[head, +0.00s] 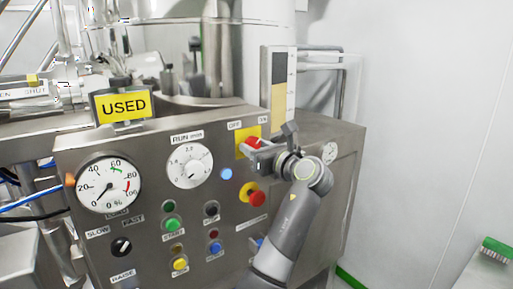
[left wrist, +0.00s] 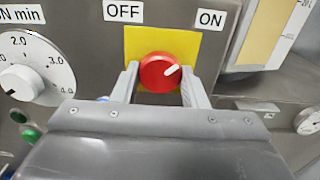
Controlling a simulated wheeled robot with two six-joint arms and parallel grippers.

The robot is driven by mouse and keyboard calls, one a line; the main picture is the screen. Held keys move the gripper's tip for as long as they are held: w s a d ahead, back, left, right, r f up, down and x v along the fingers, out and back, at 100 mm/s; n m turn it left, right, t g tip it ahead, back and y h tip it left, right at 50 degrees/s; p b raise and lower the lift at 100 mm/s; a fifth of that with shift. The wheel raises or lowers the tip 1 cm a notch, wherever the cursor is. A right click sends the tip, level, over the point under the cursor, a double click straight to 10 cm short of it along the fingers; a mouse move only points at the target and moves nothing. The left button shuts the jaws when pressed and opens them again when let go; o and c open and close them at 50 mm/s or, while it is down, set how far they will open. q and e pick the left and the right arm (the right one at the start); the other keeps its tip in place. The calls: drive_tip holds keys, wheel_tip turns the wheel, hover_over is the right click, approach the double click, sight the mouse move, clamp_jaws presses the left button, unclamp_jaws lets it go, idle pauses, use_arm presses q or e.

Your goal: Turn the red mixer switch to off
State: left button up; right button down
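The red mixer switch (head: 254,142) is a round knob on a yellow plate at the upper right of the steel control panel. In the left wrist view the red knob (left wrist: 158,73) has a white mark pointing up and right, toward the ON label (left wrist: 211,19). The OFF label (left wrist: 123,11) is at upper left. My left gripper (head: 258,149) is at the switch. In the left wrist view its fingers (left wrist: 160,82) stand apart, one on each side of the knob. I cannot tell whether they touch it. My right gripper is not in view.
A red button on a yellow base (head: 256,198) sits just below my left gripper. The RUN dial (head: 190,166) and a round gauge (head: 109,184) are to the left. A yellow USED sign (head: 123,105) stands on top. The white wall at right is clear.

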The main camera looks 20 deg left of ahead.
use_arm(q)
drive_tip(key=c, duration=0.4)
drive_tip(key=shift+n, duration=0.3)
drive_tip(key=n, duration=0.3)
drive_tip(key=shift+n, duration=0.4)
drive_tip(key=n, duration=0.3)
drive_tip(key=shift+n, duration=0.3)
drive_tip(key=n+b, duration=0.2)
drive_tip(key=n, duration=0.3)
drive_tip(key=shift+d, duration=0.1)
drive_tip(key=shift+w+n+b, duration=0.1)
drive_tip(key=shift+n+b, duration=0.95)
drive_tip(key=shift+n, duration=1.45)
